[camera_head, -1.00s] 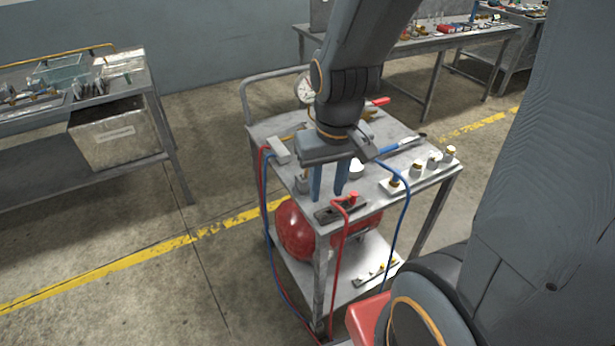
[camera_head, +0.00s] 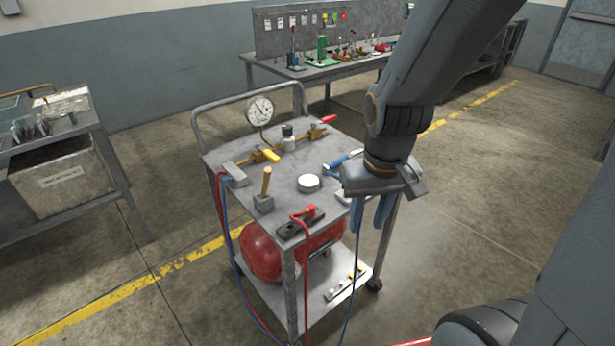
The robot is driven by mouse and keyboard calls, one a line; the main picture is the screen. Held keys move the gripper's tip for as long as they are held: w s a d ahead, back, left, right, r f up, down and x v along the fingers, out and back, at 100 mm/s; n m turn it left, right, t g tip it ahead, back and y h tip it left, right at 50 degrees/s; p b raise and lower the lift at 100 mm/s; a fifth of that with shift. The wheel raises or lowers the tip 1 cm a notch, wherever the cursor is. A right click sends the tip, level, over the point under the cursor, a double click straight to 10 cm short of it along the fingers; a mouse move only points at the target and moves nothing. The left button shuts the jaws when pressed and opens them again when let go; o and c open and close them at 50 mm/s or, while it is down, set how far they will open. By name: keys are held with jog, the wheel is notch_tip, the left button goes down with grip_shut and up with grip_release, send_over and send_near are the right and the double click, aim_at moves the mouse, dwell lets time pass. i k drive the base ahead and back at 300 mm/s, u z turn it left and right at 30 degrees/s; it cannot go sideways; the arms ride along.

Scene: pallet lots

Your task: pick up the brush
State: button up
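A thin tan wooden handle (camera_head: 266,181) stands upright in a small grey pot (camera_head: 263,204) on the cart's top, near its left front. It looks like the brush, but its bristles are not visible. My gripper (camera_head: 371,222) points down at the cart's right edge, to the right of the pot and apart from it. Its two blue fingers are spread, with nothing seen between them. The arm and gripper hide the right part of the cart top.
The grey cart top (camera_head: 235,158) also holds a gauge (camera_head: 260,111), a white round lid (camera_head: 309,183), a blue-handled tool (camera_head: 342,161) and a dark block (camera_head: 300,222) with a red hose. Red and blue hoses hang down the cart. A workbench (camera_head: 325,70) stands behind.

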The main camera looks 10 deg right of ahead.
aim_at(267, 170)
jog(key=z, duration=1.65)
jog(key=k, duration=1.15)
jog(key=u, duration=1.5)
jog(key=i, duration=1)
